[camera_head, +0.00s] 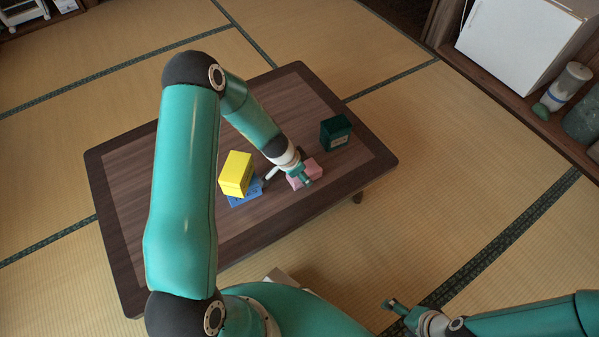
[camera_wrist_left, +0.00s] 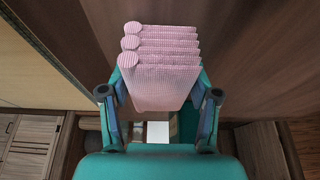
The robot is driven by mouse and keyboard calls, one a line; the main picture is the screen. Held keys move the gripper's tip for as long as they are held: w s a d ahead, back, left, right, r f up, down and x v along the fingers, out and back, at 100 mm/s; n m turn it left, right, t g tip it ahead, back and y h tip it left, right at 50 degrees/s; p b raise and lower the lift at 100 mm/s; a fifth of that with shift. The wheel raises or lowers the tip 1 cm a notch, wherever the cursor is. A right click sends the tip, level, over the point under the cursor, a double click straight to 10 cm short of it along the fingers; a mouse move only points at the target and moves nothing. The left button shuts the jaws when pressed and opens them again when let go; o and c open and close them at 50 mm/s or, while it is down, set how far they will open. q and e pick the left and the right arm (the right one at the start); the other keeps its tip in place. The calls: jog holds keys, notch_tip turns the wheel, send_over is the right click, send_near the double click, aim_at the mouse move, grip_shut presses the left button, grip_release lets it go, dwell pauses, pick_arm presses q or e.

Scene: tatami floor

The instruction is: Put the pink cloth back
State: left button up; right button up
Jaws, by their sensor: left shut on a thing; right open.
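The pink cloth (camera_head: 313,166) is a folded stack with rounded ends, near the right part of the low table (camera_head: 128,255). My left gripper (camera_head: 303,179) reaches down over the table and is shut on it. In the left wrist view the pink cloth (camera_wrist_left: 160,78) sits between the two fingers of the left gripper (camera_wrist_left: 160,88). Whether the cloth touches the tabletop, I cannot tell. My right gripper (camera_head: 392,305) is open and empty, low in the head view, off the table.
A yellow block (camera_head: 236,173) rests on a blue one (camera_head: 245,193), left of the cloth. A dark green box (camera_head: 335,132) stands behind the cloth to the right. A shelf with a white box (camera_head: 520,40) is at the upper right. Tatami around the table is mostly clear.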

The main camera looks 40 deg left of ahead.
pick_arm(q)
jog(key=o, duration=1.1)
jog(key=shift+f, duration=0.1)
